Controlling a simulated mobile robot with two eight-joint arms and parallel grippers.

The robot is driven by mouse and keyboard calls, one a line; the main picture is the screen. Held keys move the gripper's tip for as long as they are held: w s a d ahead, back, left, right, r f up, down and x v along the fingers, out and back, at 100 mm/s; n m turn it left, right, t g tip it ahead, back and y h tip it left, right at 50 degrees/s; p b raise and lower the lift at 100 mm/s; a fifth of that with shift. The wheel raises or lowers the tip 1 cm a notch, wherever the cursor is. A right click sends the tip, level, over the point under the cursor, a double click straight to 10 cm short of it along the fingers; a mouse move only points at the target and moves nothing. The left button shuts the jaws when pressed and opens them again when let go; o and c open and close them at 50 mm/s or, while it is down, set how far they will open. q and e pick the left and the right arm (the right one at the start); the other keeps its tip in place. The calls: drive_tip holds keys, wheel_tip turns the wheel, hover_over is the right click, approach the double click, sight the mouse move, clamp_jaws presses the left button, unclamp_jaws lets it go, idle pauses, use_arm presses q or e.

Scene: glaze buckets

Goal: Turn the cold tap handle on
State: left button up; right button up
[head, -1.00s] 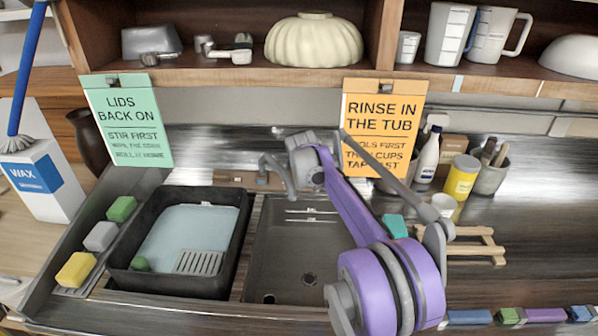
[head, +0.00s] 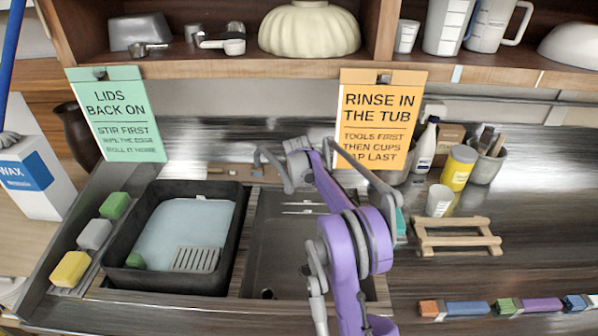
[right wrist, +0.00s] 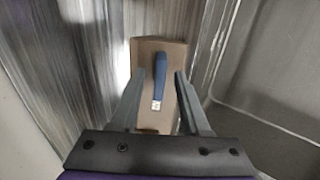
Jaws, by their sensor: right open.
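A blue tap handle (right wrist: 158,80) with a small white mark at its near end sits on a brown plate (right wrist: 146,60) in the right wrist view. My right gripper (right wrist: 160,71) is open, with a grey finger on either side of the handle in that picture. I see no contact between fingers and handle. The fingers are not clear there. My left gripper is not in view.
A black tub (head: 118,245) with pale blue water stands left of the sink. An orange sign (head: 383,105) hangs close behind my arm. A white cup (head: 439,200), a yellow can (head: 458,168) and a wooden rack (head: 455,240) are at right.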

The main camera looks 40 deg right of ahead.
drive_tip(key=shift+f, duration=0.1)
drive_tip(key=shift+c, duration=0.3)
clamp_jaws()
drive_tip(key=shift+n, duration=0.4)
drive_tip(key=shift+n+b, duration=0.3)
drive_tip(key=shift+n, duration=0.7)
drive_tip(key=n, duration=0.3)
drive_tip(key=shift+w+n, duration=0.1)
drive_tip(key=shift+n, duration=0.2)
drive_tip(key=n+b, duration=0.1)
drive_tip(key=n, duration=0.2)
drive_tip(key=shift+n, duration=2.1)
